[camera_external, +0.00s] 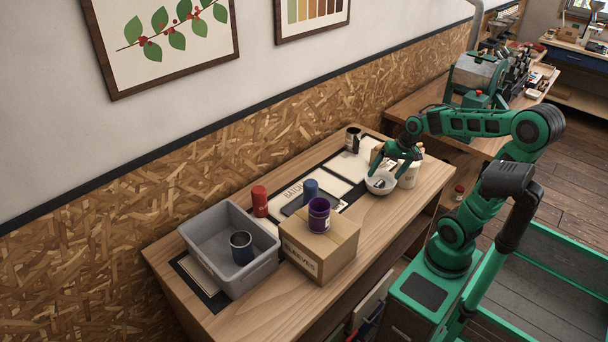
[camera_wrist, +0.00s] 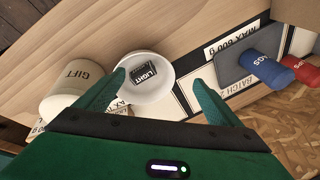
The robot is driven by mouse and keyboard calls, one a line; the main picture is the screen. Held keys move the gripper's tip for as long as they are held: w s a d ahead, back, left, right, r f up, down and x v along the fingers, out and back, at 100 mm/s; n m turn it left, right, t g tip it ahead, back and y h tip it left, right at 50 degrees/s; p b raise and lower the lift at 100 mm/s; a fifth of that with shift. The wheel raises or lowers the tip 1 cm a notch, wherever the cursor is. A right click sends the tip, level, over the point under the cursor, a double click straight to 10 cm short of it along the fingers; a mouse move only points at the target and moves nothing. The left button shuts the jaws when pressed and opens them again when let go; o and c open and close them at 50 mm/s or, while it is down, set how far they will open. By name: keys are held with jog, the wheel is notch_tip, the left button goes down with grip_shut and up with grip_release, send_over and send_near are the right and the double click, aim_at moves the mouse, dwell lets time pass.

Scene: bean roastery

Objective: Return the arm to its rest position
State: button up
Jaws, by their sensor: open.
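My green arm (camera_external: 470,122) reaches out over the wooden bench in the external view. My gripper (camera_external: 380,173) is above or beside a white bowl (camera_external: 381,184); I cannot tell the exact gap. In the wrist view my gripper (camera_wrist: 160,85) is open, with its two fingers spread apart and nothing held between them. The bowl (camera_wrist: 155,105) lies beyond the fingers, and a small dark item marked LIGHT (camera_wrist: 145,76) sits in it.
A white GIFT container (camera_wrist: 75,88) stands close beside the bowl. A grey bin (camera_external: 233,277) holding a dark cup, a cardboard box (camera_external: 318,262) with a purple cup (camera_external: 319,214) on top, and red (camera_external: 260,201) and blue (camera_external: 311,189) cylinders occupy the bench (camera_external: 400,215).

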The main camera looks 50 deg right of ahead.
jog(key=s+a+n+h, duration=0.1)
jog(key=a+n, duration=0.3)
jog(key=n, duration=0.3)
jog(key=s+d+f+m+g, duration=0.1)
jog(key=s+d+m, duration=0.2)
jog(key=s+d, duration=0.2)
jog(key=s+d+f+m+g, duration=0.1)
jog(key=s+d, duration=0.5)
jog(key=s, duration=0.6)
jog(key=shift+f+m+g, duration=0.35)
jog(key=shift+m+g, duration=0.45)
jog(key=shift+m, duration=0.2)
